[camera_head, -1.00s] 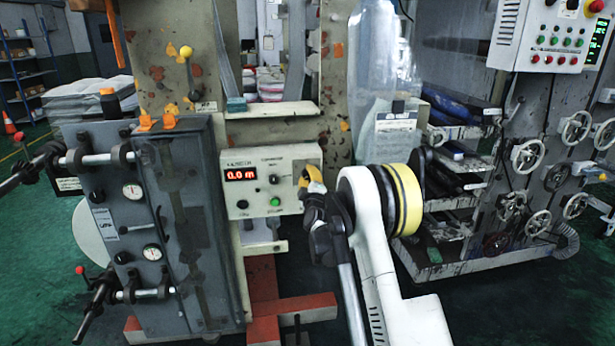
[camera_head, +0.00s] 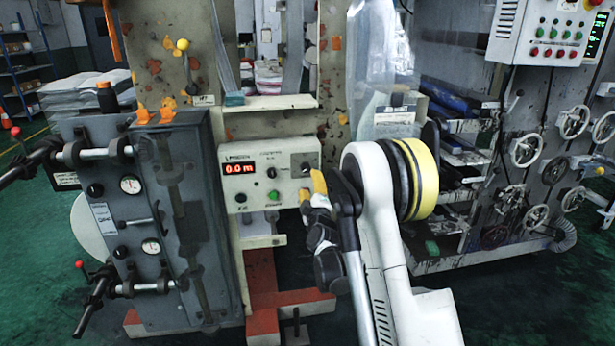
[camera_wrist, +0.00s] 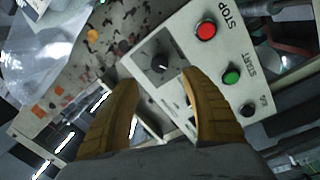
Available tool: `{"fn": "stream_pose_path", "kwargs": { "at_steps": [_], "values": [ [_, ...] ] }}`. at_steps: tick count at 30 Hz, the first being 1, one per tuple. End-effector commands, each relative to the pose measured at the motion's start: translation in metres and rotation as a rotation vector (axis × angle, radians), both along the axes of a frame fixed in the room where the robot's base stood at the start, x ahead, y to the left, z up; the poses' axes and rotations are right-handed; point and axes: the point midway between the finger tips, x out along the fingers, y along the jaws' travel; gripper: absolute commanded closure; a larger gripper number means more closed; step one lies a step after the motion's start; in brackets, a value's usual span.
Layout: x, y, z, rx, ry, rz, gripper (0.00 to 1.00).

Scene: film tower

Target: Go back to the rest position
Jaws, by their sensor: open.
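My gripper (camera_head: 312,190) is at the right edge of the control panel (camera_head: 258,207), in front of it in the head view. In the wrist view its two yellow-brown fingers (camera_wrist: 158,108) stand wide apart with nothing between them, and the panel lies beyond. The panel carries a red digital display (camera_head: 239,169) reading 0.0 m. It also has a black knob (camera_wrist: 157,64), a red STOP button (camera_wrist: 206,30) and a green START button (camera_wrist: 231,76), all clear of the fingers in the picture. Whether the fingers touch the panel cannot be told.
A grey cabinet (camera_head: 140,215) with gauges and protruding rods stands left of the panel. Right are a machine with several handwheels (camera_head: 526,150) and a control box (camera_head: 540,35). A red base (camera_head: 290,305) lies below. Green floor (camera_head: 510,300) is open at lower right.

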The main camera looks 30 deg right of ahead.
Motion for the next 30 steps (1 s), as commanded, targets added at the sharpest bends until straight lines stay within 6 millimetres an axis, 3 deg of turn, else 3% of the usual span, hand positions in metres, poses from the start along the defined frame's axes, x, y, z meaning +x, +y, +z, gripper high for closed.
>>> {"fn": "stream_pose_path", "kwargs": {
  "at_steps": [6,22,26,30],
  "values": [
    [-0.02,0.007,-0.002,0.0,0.0,0.0,0.45],
    [-0.021,0.007,0.001,0.002,-0.003,-0.001,0.45],
    [-0.028,0.01,0.029,0.044,-0.037,-0.016,0.45],
    [-0.054,0.013,0.089,0.157,-0.103,-0.078,0.45]
  ]
}}
